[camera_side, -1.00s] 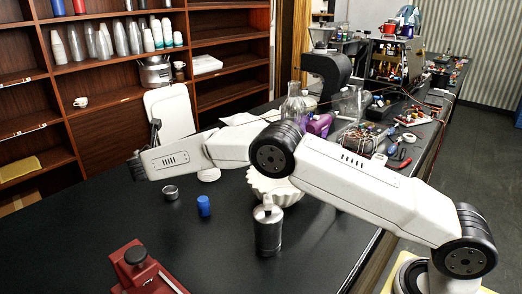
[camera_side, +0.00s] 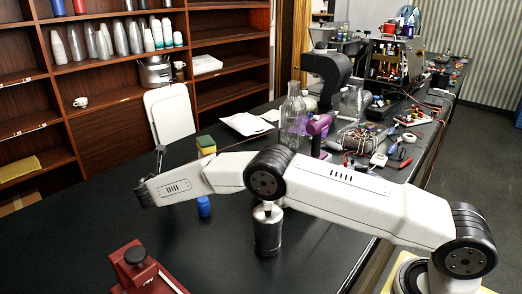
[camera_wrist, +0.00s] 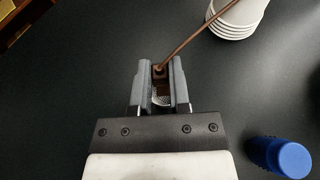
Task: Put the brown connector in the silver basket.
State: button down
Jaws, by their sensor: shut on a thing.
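My gripper (camera_wrist: 159,68) is shut on the brown connector (camera_wrist: 159,73), a small brown block with a thin brown rod or cable running up to the right in the wrist view. A bit of the silver basket (camera_wrist: 161,98) shows as pale mesh between the fingers, just below the connector in the picture. The fingers hide most of the basket. I cannot tell whether the connector touches it. In the side view my arm's end is low over the black table, left of the blue cap, and the connector and basket are hidden there.
The blue cap (camera_side: 204,206) stands close to my forearm; it also shows in the wrist view (camera_wrist: 288,158). A white ribbed stack (camera_wrist: 236,18) is at upper right. A metal canister (camera_side: 267,232) and a red stand (camera_side: 140,272) are nearer the camera.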

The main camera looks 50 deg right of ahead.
jog(key=shift+f, duration=0.85)
jog(key=c, duration=0.5)
grip_release()
jog(key=shift+r, duration=3.5)
jog(key=shift+d, duration=0.1)
